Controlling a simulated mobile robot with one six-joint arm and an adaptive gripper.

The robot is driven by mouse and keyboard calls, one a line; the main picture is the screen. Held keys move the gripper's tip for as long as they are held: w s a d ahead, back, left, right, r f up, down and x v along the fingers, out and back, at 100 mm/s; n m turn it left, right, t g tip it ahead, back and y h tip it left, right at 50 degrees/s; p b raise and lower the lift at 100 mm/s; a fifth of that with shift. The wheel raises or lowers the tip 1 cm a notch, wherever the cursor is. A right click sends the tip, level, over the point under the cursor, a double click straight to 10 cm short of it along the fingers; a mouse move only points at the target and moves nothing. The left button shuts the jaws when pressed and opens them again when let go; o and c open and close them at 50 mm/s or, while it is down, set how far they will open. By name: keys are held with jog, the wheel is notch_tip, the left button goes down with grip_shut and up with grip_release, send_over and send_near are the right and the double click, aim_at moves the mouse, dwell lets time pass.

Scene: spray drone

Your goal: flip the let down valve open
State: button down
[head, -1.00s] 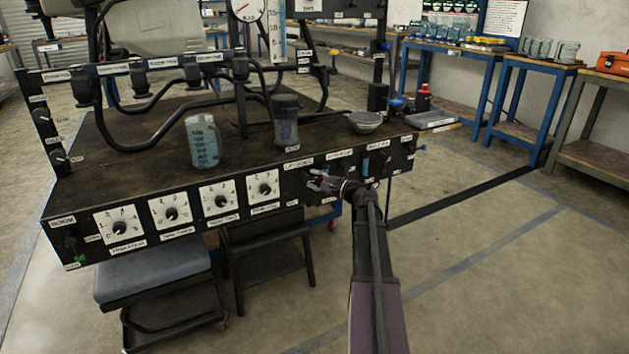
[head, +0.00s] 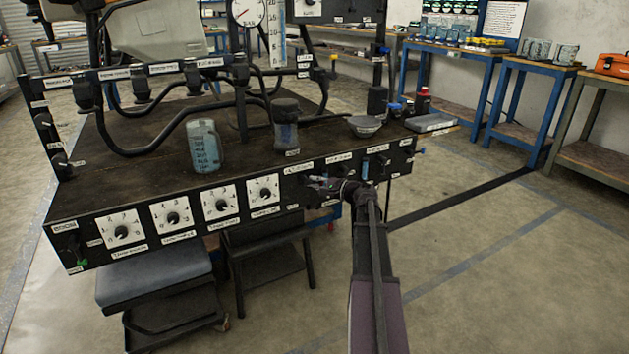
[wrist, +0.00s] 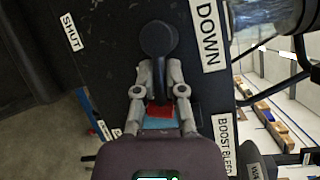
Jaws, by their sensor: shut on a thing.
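The let down valve shows in the wrist view as a black lever (wrist: 158,42) with a round hub, on the dark panel. A label ending in "DOWN" (wrist: 209,33) is to its right and a "SHUT" label (wrist: 72,31) to its left. The lever's arm runs down the picture from the hub, between my fingers. My gripper (wrist: 158,76) is shut on this arm, one fingertip on each side. In the head view my gripper (head: 322,185) is at the bench's front panel, right of the dials; it hides the valve there.
A red piece (wrist: 160,112) and a blue patch (wrist: 160,124) show between my fingers. The panel (head: 290,205) carries several dials and other valves close by. A blue beaker (head: 204,146), a dark jar (head: 286,125) and a bowl (head: 364,126) stand on the bench. The floor at right is clear.

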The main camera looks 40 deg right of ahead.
jog(key=shift+r+n+g+h+p, duration=0.35)
jog(key=shift+r+n+p, duration=0.2)
jog(key=shift+n+p, duration=0.4)
jog(key=shift+f+n+g, duration=0.15)
jog(key=shift+n+g, duration=0.1)
jog(key=c, duration=0.7)
grip_release()
jog(key=shift+f, duration=0.1)
